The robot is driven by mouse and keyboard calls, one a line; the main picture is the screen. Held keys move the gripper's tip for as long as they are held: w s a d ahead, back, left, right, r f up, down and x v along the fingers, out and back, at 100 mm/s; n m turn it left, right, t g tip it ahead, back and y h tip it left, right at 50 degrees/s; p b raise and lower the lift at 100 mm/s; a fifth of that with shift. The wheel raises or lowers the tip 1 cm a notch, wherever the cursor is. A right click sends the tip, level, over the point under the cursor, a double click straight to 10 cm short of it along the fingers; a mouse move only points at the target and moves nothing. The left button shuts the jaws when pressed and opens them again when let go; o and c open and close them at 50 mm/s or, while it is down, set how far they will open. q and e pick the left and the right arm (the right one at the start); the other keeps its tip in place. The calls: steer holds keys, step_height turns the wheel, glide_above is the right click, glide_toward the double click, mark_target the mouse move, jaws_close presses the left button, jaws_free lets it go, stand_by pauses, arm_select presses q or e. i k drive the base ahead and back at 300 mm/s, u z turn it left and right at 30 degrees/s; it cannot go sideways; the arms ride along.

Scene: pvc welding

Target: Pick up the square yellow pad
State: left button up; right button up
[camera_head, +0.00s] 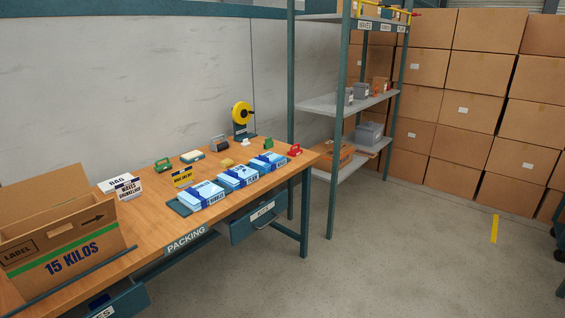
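A small flat yellow pad (227,162) lies on the wooden packing table (143,216), behind the row of blue and white packs. A yellow sign with dark lettering (183,177) stands on the table to its left. Neither of my grippers shows in the head view. Nothing is seen touching the pad.
Blue and white packs (238,177) sit in holders along the table's front. An open cardboard box (62,240) stands at the left end. A yellow tape dispenser (241,114) is at the back. A drawer (254,220) is partly open. The floor at right is mostly clear.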

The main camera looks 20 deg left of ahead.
mark_target(227, 162)
steer(key=u, duration=0.05)
steer(key=i, duration=1.05)
steer(key=u, duration=0.45)
